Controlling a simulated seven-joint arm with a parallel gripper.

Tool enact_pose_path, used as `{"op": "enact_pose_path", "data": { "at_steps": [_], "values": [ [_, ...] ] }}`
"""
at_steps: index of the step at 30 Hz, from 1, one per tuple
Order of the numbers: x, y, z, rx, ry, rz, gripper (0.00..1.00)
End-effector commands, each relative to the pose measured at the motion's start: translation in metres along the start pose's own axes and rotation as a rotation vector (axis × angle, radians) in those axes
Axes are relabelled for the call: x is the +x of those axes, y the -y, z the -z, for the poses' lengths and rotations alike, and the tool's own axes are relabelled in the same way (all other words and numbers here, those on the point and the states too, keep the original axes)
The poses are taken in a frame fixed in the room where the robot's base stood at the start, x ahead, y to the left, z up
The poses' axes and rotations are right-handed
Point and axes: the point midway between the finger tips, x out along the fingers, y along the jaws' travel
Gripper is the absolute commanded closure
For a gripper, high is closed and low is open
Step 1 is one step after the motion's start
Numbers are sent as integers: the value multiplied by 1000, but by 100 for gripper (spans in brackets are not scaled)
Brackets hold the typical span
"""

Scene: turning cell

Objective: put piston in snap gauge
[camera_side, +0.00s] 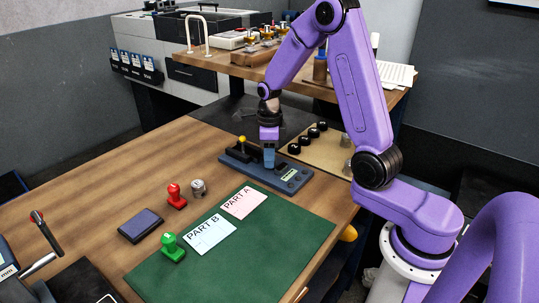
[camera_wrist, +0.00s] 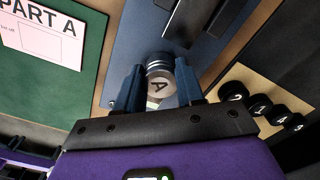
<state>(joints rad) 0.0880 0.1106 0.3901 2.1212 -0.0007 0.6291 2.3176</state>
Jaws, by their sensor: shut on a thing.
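A piston (camera_wrist: 160,84), a metal cylinder marked "A" on top, sits between the two blue fingers of my gripper (camera_wrist: 159,74) in the wrist view. My gripper (camera_side: 268,163) is shut on it. In the side view the fingers point down at the snap gauge and hide the piston. The snap gauge has a blue-grey base (camera_side: 287,184) with a small display, a black frame and a yellow knob (camera_side: 242,139). The wrist view shows its base (camera_wrist: 136,35) and dark jaw parts beside the piston. I cannot tell whether the piston touches the base.
Another metal piston (camera_side: 198,187) stands by a red stamp (camera_side: 175,196). A green stamp (camera_side: 172,247), an ink pad (camera_side: 141,225) and PART A (camera_side: 243,203) and PART B (camera_side: 210,234) cards are in front. Black numbered knobs (camera_side: 308,140) stand on a tan board right of the gauge.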

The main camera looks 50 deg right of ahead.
Motion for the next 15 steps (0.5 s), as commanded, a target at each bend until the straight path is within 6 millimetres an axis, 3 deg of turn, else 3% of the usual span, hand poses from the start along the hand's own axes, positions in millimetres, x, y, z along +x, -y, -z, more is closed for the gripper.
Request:
{"op": "enact_pose_path", "data": {
  "at_steps": [6,7,8,15],
  "values": [
    [3,0,0,0,-1,-1,100],
    [4,0,0,0,-1,-1,59],
    [3,0,0,0,-1,-1,52],
    [3,0,0,0,0,-1,52]
  ]
}}
